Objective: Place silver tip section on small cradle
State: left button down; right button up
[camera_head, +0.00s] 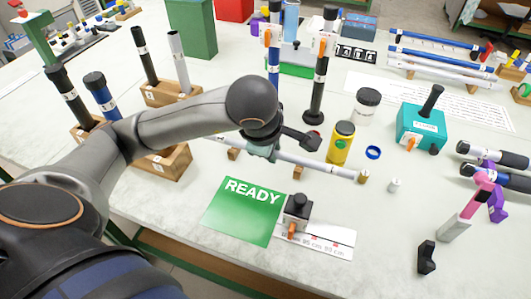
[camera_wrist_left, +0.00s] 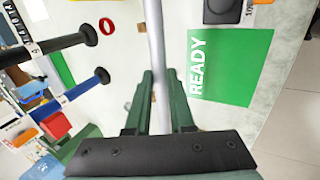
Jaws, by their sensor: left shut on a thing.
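A long silver rod (camera_head: 320,164) with a brass-coloured right end lies level across the middle of the table. My left gripper (camera_head: 268,151) is shut on it near its middle, and hides part of it. In the left wrist view the rod (camera_wrist_left: 157,45) runs between the two green fingers (camera_wrist_left: 161,95). Two small wooden cradle blocks show by the rod, one on the left (camera_head: 232,154) and one on the right (camera_head: 298,172). I cannot tell whether the rod touches them. My right gripper is out of view.
A green READY card (camera_head: 240,212) and a black-topped device (camera_head: 297,208) lie in front of the rod. A yellow jar (camera_head: 341,145) stands close behind its right end. A blue ring (camera_head: 373,152) and a small white cylinder (camera_head: 394,185) are to the right. Upright rods (camera_head: 316,90) stand behind.

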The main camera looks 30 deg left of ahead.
pick_arm(q)
jog(key=w+a+f, duration=0.6)
jog(key=f, duration=0.1)
jog(key=shift+w+a, duration=0.1)
jog(key=shift+a, duration=0.05)
jog(key=shift+w+a+f+p, duration=0.1)
jog(key=shift+a+f+p, duration=0.1)
jog(key=shift+f, duration=0.8)
jog(key=shift+w+a+f+p, duration=0.1)
jog(key=shift+f+p, duration=0.1)
jog(key=shift+f, duration=0.75)
jog(key=shift+d, duration=0.1)
jog(key=shift+f, duration=0.15)
jog(key=c, duration=0.8)
grip_release()
jog(key=shift+r, duration=0.3)
jog(key=v, duration=1.2)
jog(key=shift+s+f, duration=0.1)
